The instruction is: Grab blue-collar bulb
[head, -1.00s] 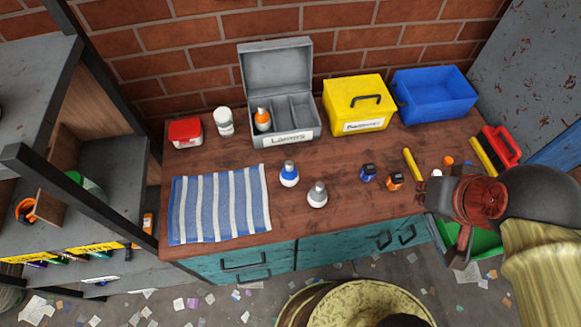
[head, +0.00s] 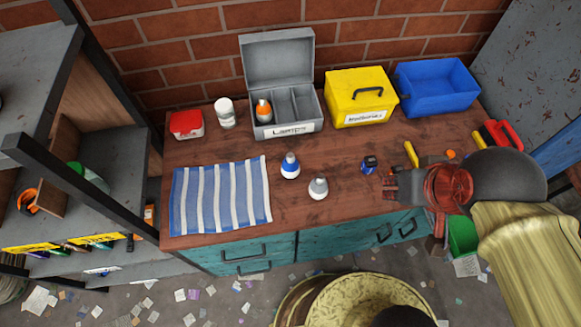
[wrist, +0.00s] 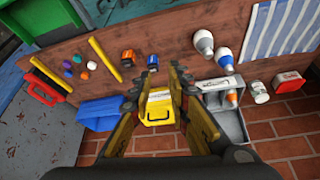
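The blue-collar bulb (head: 290,168), white with a blue band and a grey tip, stands on the wooden bench right of the striped cloth. It also shows in the wrist view (wrist: 224,60). A similar grey-collar bulb (head: 318,188) stands just in front and to its right. My gripper (head: 388,187) is over the right part of the bench, well right of both bulbs. In the wrist view my gripper (wrist: 160,72) has its fingers apart with nothing held between them.
A grey open lamp box (head: 290,130) holds an orange-collar bulb (head: 263,111). A yellow box (head: 361,97) and blue bin (head: 436,90) stand at the back right. A small blue item (head: 369,165) lies between the bulbs and my gripper. The striped cloth (head: 220,197) lies left.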

